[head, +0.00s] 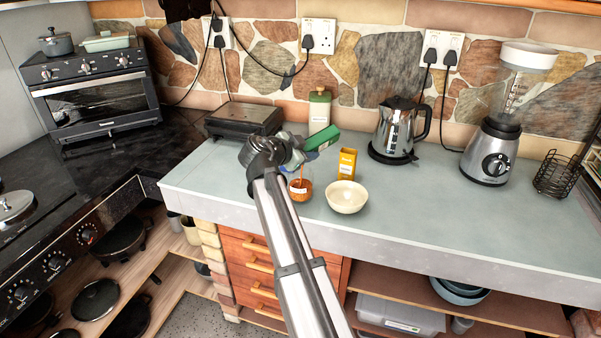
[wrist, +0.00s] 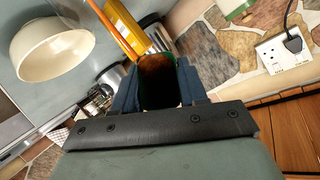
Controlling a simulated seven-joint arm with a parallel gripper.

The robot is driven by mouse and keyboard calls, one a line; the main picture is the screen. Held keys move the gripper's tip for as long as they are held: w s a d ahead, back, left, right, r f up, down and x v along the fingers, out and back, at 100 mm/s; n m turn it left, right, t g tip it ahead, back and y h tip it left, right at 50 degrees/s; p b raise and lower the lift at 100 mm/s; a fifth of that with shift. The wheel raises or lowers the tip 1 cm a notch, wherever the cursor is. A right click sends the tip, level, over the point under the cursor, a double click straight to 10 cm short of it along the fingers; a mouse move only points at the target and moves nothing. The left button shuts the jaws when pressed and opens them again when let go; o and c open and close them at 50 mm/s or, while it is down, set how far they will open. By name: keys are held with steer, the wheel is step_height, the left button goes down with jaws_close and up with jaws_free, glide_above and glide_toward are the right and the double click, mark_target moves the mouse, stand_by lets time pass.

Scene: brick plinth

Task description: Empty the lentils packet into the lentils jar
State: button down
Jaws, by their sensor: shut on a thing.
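My gripper (head: 298,146) is shut on a green packet (head: 323,138) above the counter, which lies tilted well over onto its side. In the wrist view the packet (wrist: 158,80) sits between both fingers, its open end showing dark orange-brown contents. A clear round jar (head: 300,189) with a pale label stands just below the gripper. It holds orange-red contents in its lower part. A thin orange streak shows above these contents, under the packet. I cannot read the labels, and my gripper hides part of the packet.
A cream bowl (head: 346,197) stands just right of the jar, with a yellow box (head: 347,163) behind it. A kettle (head: 397,130) and a blender (head: 492,145) stand farther right. The counter's front right is clear.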

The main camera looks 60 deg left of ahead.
steer(key=shift+s+n+t+y, duration=0.25)
steer(key=shift+t, duration=0.6)
steer(key=shift+s+n+t+y, duration=0.25)
steer(key=shift+t, duration=0.6)
stand_by(2.2)
steer(key=shift+w+r+g, duration=0.1)
steer(key=shift+w+g, duration=0.05)
steer(key=shift+g, duration=0.25)
steer(key=shift+w+m+g+h, duration=0.25)
steer(key=shift+m+g+h, duration=0.2)
steer(key=shift+g, duration=0.45)
